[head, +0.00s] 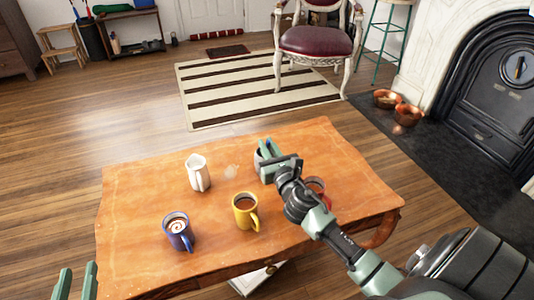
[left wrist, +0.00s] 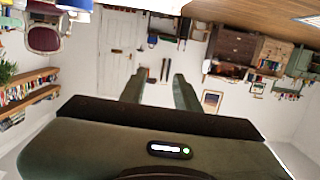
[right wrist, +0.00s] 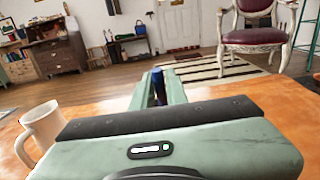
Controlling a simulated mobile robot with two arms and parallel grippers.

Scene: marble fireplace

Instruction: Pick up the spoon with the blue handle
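The blue handle (right wrist: 158,82) of the spoon stands upright between the fingers of my right gripper (right wrist: 158,92) in the right wrist view. The fingers press close on both sides of it. The spoon's lower end is hidden. In the head view my right gripper (head: 270,150) is at a grey cup (head: 260,165) on the wooden table (head: 140,190) and partly covers it. My left gripper (head: 76,284) is low at the left edge of the head view. Its fingers are apart and empty in the left wrist view (left wrist: 158,88).
A white pitcher (head: 199,175), a yellow mug (head: 245,212) and a blue mug (head: 178,234) stand on the table. A red mug (head: 317,187) is partly behind my right arm. Beyond are a striped rug (head: 250,90), a chair (head: 315,42) and the fireplace (head: 490,90).

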